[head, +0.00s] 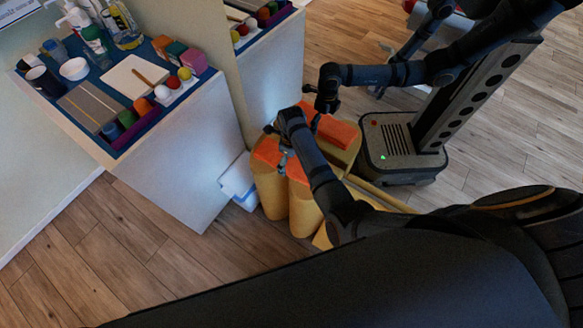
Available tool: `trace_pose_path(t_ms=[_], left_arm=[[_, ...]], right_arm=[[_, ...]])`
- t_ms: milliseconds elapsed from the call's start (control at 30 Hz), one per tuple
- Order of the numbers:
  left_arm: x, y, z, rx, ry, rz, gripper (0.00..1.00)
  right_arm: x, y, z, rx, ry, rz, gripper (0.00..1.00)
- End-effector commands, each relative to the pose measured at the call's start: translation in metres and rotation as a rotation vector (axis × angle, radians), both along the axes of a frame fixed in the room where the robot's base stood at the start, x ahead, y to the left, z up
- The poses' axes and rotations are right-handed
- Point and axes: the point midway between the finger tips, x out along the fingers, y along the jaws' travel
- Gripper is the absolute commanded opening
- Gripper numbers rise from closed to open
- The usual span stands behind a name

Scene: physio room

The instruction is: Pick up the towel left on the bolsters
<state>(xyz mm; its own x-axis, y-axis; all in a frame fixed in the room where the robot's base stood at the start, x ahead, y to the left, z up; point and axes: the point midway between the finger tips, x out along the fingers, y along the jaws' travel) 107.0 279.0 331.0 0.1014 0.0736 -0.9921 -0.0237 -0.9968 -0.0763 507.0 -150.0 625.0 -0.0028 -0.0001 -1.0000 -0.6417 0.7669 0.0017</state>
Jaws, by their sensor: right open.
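An orange towel (266,151) lies draped over the tops of the yellow bolsters (270,193), which stand upright on the floor beside the cabinet. My right gripper (284,158) is open and right at the towel, over its middle. The gripper and forearm hide part of the towel, and I cannot tell whether the fingers touch it. My left gripper is not directly in view.
A mirror (262,65) behind the bolsters reflects them, the towel and my arms and base. A white cabinet (165,165) at left carries bottles, balls and blocks. A white-and-blue item (238,178) stands between cabinet and bolsters. Wood floor (130,250) at lower left is clear.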

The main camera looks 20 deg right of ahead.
Motion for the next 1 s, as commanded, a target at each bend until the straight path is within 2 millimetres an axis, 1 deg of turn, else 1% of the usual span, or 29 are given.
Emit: trace_pose_path(t_ms=[33,233,600,867,1000], left_arm=[[0.000,0.000,-0.006,0.000,0.000,0.000,0.40],[0.000,0.000,-0.003,0.000,0.000,0.000,0.40],[-0.001,0.000,-0.003,0.000,0.001,0.000,0.40],[-0.001,0.000,-0.001,0.000,0.001,0.000,0.40],[-0.001,0.000,0.011,0.000,0.002,0.000,0.40]], right_arm=[[0.001,0.000,-0.005,0.001,-0.002,0.000,1.00],[0.000,0.000,-0.001,0.000,-0.001,0.000,1.00],[0.000,0.000,-0.002,0.000,-0.001,0.000,0.50],[0.000,0.000,0.000,0.001,-0.002,0.000,0.49],[0.001,0.000,0.011,0.001,-0.002,0.000,0.49]])
